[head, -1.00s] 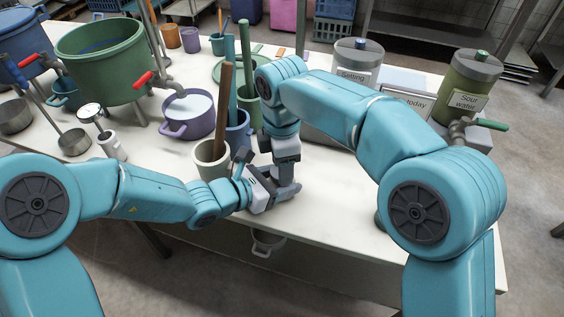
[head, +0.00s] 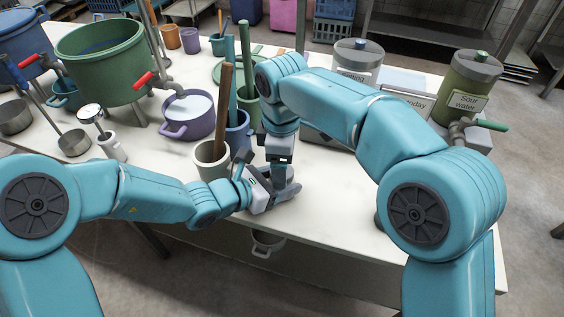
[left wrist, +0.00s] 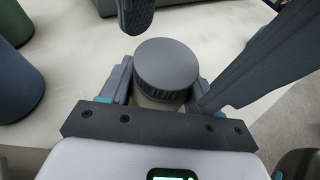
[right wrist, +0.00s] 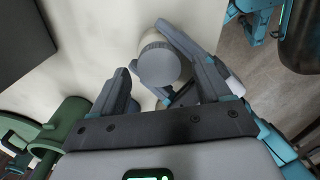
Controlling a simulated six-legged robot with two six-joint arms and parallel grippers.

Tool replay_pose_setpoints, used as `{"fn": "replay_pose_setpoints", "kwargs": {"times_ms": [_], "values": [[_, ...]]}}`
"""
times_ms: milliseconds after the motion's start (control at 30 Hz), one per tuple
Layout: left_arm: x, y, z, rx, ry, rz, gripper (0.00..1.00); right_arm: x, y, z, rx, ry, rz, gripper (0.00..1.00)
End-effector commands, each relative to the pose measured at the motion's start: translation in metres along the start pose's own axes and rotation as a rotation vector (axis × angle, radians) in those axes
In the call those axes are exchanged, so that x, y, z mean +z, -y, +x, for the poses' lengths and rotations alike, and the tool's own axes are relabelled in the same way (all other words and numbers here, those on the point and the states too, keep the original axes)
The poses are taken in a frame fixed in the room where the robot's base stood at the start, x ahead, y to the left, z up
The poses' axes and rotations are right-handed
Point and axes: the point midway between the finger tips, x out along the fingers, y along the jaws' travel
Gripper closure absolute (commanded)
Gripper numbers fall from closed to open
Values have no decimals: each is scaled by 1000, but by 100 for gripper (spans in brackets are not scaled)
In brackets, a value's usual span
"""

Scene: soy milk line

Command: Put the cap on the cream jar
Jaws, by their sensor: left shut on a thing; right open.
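The cream jar (left wrist: 160,100) has a pale body and stands between the fingers of my left gripper (left wrist: 158,92), which is shut on it. The grey ribbed cap (left wrist: 167,66) sits on top of the jar and looks about level; I cannot tell whether it is tight. In the right wrist view the cap (right wrist: 159,65) lies in front of my right gripper (right wrist: 162,88), its open fingers apart on either side. In the head view my left gripper (head: 276,192) and right gripper (head: 281,172) meet near the table's front edge, hiding jar and cap.
A pale pot with a wooden stick (head: 211,165) stands close left of my grippers. A purple pot (head: 187,118) and green vat (head: 108,60) are farther left. Labelled canisters, including sour water (head: 465,88), stand at the right. The white table (head: 335,205) is clear right of my grippers.

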Motion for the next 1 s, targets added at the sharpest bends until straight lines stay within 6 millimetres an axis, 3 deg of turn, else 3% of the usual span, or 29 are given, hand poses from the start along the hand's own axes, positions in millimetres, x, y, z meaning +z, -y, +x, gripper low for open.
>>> {"fn": "replay_pose_setpoints", "kwargs": {"times_ms": [200, 533, 567, 600, 633, 867, 1000], "values": [[0, 0, 0, 0, -1, 1, 100, -1, 0, -31, 4, -6, 0, 22], [0, 0, 0, -1, -1, 1, 100, 0, 0, -38, 4, -4, 1, 22], [0, 0, 0, -1, -1, 1, 100, 0, 0, -38, 4, -4, 1, 15], [0, 0, 0, -1, -1, 1, 100, 0, 0, -38, 4, -4, 1, 2], [0, 0, 0, -1, -1, 1, 100, 0, 0, -38, 4, -4, 1, 0], [0, 0, 0, -1, -1, 1, 100, 0, -1, -40, 5, -5, 1, 0], [0, 0, 0, -1, -1, 1, 100, -1, -1, -56, 7, -6, 1, 0]]}}
